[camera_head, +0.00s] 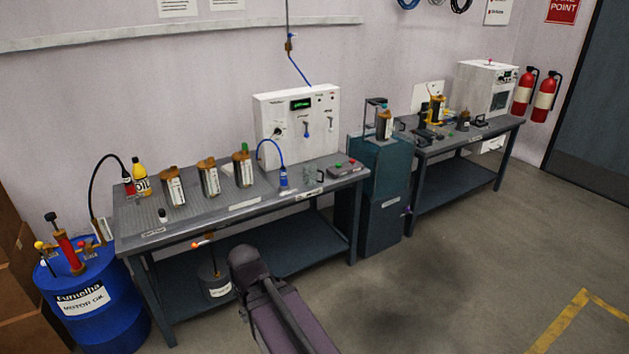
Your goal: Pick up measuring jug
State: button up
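A small clear vessel (309,177), which looks like the measuring jug, stands on the left workbench (208,226) near its front right part. It is between a blue-capped piece with a blue hose (283,177) and a grey box with red and green buttons (342,168). It is too small to make out its markings or handle clearly. A dark and purplish link of my arm shows at the bottom centre, in front of the bench. My gripper is not in view.
Several labelled metal cylinders (209,178) and a yellow oil bottle (141,178) stand left on the bench. A white test panel (297,126) is behind the vessel. A blue drum (103,312) stands at left, a teal cabinet (381,200) at right. Floor at right is clear.

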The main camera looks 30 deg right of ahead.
aim_at(311, 171)
jog(key=z, duration=0.25)
jog(key=i, duration=1.35)
jog(key=z, duration=0.4)
